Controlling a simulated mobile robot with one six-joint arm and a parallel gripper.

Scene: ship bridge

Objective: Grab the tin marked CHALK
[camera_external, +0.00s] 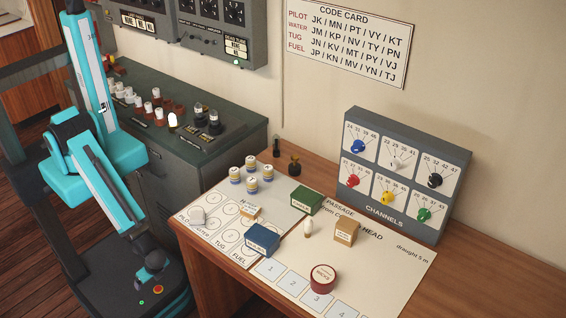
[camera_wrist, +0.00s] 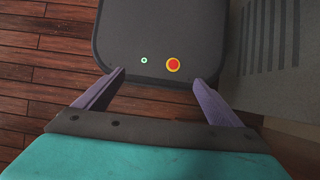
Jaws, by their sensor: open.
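No tin shows a label that I can read for certain as CHALK. A round red tin (camera_external: 322,278) with a pale label stands at the front of the chart on the desk. A blue tin (camera_external: 262,239) lies to its left, and a green tin (camera_external: 308,201) lies farther back; both have small labels too small to read surely. My gripper (camera_wrist: 158,82) is open and empty in the wrist view, pointing down over my own base. In the external view my gripper (camera_external: 150,270) hangs left of the desk, apart from all the tins.
A tan box (camera_external: 346,231) and a small pale peg-like piece (camera_external: 308,228) stand between the tins. Several small jars (camera_external: 252,174) stand at the back left. The channels panel (camera_external: 405,170) rises behind. A dark console (camera_external: 190,150) adjoins the desk. The desk's right side is clear.

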